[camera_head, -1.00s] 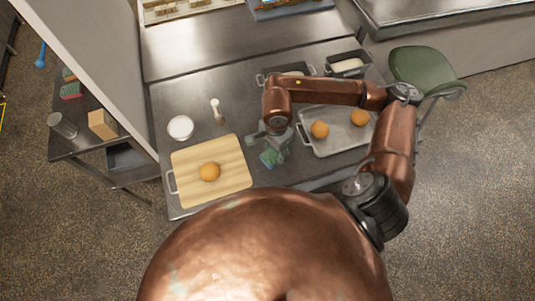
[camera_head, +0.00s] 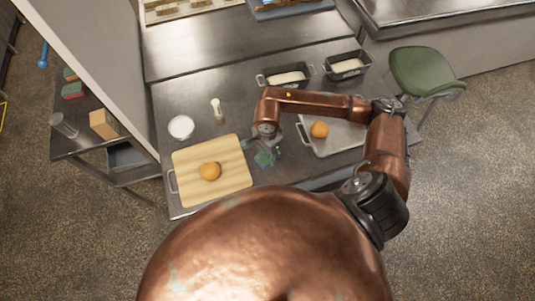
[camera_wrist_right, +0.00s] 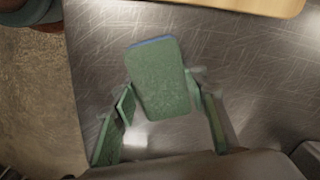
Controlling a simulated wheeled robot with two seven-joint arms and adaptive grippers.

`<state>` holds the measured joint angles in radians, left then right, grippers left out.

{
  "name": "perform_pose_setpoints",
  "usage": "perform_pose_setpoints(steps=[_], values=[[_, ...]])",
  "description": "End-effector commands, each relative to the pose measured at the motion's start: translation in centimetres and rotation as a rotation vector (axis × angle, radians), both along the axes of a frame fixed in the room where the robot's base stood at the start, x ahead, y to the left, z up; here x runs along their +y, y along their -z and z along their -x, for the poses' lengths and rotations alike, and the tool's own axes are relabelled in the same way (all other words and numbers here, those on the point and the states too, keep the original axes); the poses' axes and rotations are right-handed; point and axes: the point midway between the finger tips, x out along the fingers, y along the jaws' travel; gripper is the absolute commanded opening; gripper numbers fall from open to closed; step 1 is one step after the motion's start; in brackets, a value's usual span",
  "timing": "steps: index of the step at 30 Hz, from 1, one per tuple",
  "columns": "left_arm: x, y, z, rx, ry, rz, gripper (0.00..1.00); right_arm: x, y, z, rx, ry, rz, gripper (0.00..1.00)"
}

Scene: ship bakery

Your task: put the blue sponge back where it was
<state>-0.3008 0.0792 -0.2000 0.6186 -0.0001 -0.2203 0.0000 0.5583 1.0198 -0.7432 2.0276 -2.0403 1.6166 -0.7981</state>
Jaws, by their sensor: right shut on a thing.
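The blue sponge (camera_wrist_right: 160,78) shows in the wrist view as a green-faced block with a thin blue edge. It sits between the two fingers of my right gripper (camera_wrist_right: 163,98), which is shut on it, with the steel counter behind. In the head view my right gripper (camera_head: 263,150) is over the front of the steel counter (camera_head: 240,110), just right of the wooden board, and the sponge shows small and greenish (camera_head: 264,158). I cannot tell whether the sponge touches the counter. My left gripper is not in view.
The wooden board (camera_head: 230,185) bears an orange bun (camera_head: 210,171). A white bowl (camera_head: 181,127) and a small upright shaker (camera_head: 217,110) stand behind it. A metal tray (camera_head: 325,147) with a bun is to the right, partly under my arm. Coloured blocks (camera_head: 72,91) lie on the left side table.

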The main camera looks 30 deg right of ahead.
Motion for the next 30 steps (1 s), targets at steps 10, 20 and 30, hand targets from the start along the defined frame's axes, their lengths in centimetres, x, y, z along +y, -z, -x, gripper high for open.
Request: perform_pose_setpoints(steps=[10, 20, 30], values=[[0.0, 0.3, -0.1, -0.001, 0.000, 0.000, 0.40, 0.0, 0.2, 0.0, 0.000, 0.000, 0.000, 0.57], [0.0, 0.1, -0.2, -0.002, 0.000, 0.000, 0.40, 0.0, 0.0, 0.0, 0.000, 0.000, 0.000, 0.58], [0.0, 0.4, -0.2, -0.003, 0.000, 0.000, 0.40, -0.1, -5.2, -0.2, -0.005, -0.001, 0.002, 0.58]])
